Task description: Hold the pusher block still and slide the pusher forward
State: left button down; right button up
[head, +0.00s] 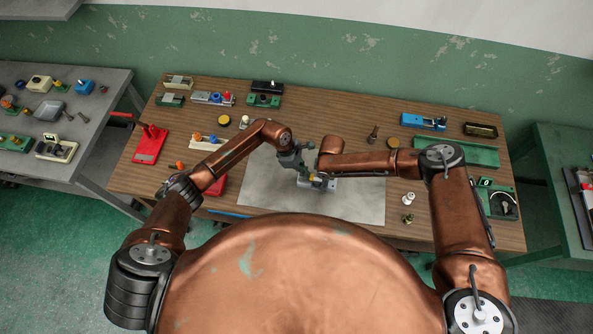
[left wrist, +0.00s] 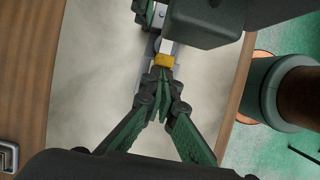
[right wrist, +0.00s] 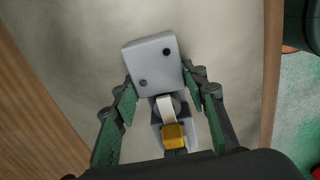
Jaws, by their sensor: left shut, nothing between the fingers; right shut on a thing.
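The grey pusher block (right wrist: 152,60) sits on the pale mat, with two dark holes in its top. It also shows in the head view (head: 327,184). A white pusher (right wrist: 166,108) with a yellow end (right wrist: 173,137) sticks out of it; the yellow end shows in the left wrist view too (left wrist: 164,60). My right gripper (right wrist: 161,82) is shut on the block, one finger on each side. My left gripper (left wrist: 161,76) is shut and empty, its tips right at the yellow end; I cannot tell whether they touch. In the head view, the arms partly hide the block.
The pale mat (head: 355,207) is otherwise mostly clear. Small white and green parts (head: 408,199) lie to its right. A red stand (head: 150,145) and several small devices line the wooden table's left and back. A green tray (head: 455,152) lies at the right.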

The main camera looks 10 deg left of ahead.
aim_at(300, 177)
pick_arm(q)
jog(key=shift+d, duration=0.2)
pick_arm(e)
jog(key=shift+a, duration=0.1)
pick_arm(q)
jog(key=a, duration=0.4)
jog(key=shift+w+a, duration=0.1)
jog(key=v, duration=1)
dwell(0.5)
pick_arm(e)
jog(key=o, duration=1.4)
notch_tip(300, 177, up, 12)
pick_arm(q)
jog(key=shift+f, duration=0.1)
